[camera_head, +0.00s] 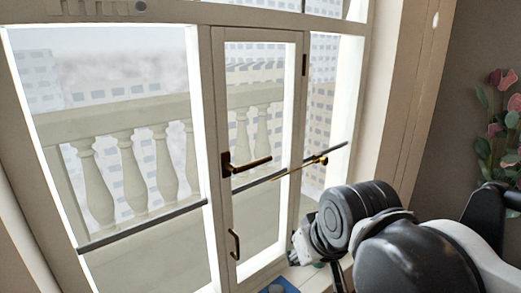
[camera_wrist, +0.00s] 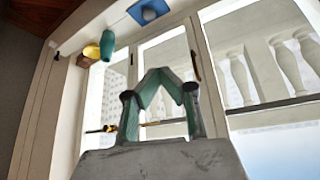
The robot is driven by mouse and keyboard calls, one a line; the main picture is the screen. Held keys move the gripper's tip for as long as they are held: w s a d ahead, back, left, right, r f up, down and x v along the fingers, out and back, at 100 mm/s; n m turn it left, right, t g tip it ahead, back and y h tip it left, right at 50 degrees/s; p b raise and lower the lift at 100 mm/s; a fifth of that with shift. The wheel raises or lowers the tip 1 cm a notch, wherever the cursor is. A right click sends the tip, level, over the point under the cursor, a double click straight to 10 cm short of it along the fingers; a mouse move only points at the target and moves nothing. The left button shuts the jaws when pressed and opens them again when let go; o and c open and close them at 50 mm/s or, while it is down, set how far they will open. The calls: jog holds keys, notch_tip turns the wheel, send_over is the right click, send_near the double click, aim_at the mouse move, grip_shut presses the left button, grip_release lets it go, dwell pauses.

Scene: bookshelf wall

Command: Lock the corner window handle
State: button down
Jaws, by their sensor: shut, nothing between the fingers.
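The narrow window sash carries a dark bronze lever handle (camera_head: 245,165) at mid height, its lever lying nearly level and pointing right. A smaller curved handle (camera_head: 235,244) sits lower on the same sash; a brown handle (camera_wrist: 195,66) beside my fingers in the wrist view looks like this lower one. My gripper (camera_wrist: 160,75) is shut and empty, its green-padded fingers meeting in a peak. In the head view the gripper is mostly hidden by my arm, to the lower right of the lever handle. The lever handle cannot be made out in the wrist view.
A dark bar (camera_head: 145,226) crosses the window. A blue object (camera_head: 278,287) lies on the sill. A teal vase (camera_wrist: 107,46) and flowers (camera_head: 505,120) are nearby.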

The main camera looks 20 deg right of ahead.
jog(key=w+r+n+g+p, duration=0.2)
jog(key=w+r+p, duration=0.65)
jog(key=r, duration=0.75)
notch_tip(320, 180, up, 11)
jog(key=n+g+p, duration=0.2)
jog(key=g+p, duration=0.1)
jog(key=p, duration=0.2)
send_over(262, 159)
jog(key=s+d, duration=0.1)
jog(key=s, duration=0.2)
jog(key=shift+d+r+y, duration=0.15)
jog(key=shift+d+y, duration=0.05)
jog(key=shift+y, duration=0.2)
jog(key=f, duration=0.4)
jog(key=w+a+f, duration=0.1)
jog(key=f, duration=0.4)
jog(key=w+f, duration=0.1)
jog(key=f, duration=0.3)
jog(key=shift+w+a+f+p, duration=0.15)
jog(key=shift+w+f+p, duration=0.15)
jog(key=shift+f, duration=0.1)
jog(key=shift+s, duration=0.1)
